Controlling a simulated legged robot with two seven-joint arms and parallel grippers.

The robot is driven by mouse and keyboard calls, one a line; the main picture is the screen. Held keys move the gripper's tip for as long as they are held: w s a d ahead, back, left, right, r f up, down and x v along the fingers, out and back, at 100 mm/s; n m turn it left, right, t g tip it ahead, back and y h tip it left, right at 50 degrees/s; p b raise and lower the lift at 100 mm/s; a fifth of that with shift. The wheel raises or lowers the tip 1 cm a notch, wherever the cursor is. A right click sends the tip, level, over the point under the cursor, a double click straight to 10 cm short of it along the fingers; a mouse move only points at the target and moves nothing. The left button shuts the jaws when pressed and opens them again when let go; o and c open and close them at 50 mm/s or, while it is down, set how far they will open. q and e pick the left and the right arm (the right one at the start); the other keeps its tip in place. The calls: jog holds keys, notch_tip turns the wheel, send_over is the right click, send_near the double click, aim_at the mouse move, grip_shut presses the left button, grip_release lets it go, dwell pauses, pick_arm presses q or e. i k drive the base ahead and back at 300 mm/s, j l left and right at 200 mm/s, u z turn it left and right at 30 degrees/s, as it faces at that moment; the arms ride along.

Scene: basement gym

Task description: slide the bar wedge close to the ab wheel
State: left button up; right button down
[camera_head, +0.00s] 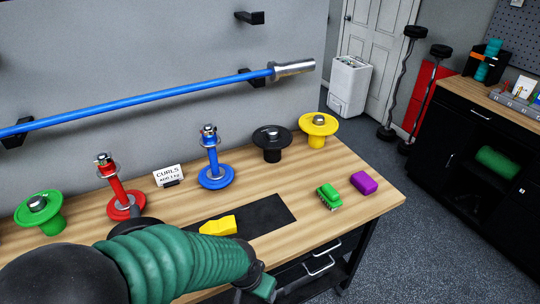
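The bar wedge appears to be the yellow wedge-shaped block (218,226), lying on the black mat (268,212) on the wooden bench. I cannot tell for sure which thing is the ab wheel. A small green object with grey parts (328,197) lies to the right of the mat, beside a purple block (364,183). My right gripper is not in view.
Along the back of the bench (382,207) stand a green spool (40,212), red post (119,190), sign (168,175), blue post (213,165), black spool (272,142) and yellow spool (318,128). A blue bar (150,104) hangs above. The mat's right part is clear.

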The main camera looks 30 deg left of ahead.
aim_at(227, 225)
jog(key=j+u, duration=0.1)
jog(key=u, duration=1.15)
jog(key=i+l, duration=0.1)
jog(key=l, duration=0.4)
jog(key=i+l, duration=0.1)
jog(key=l, duration=0.45)
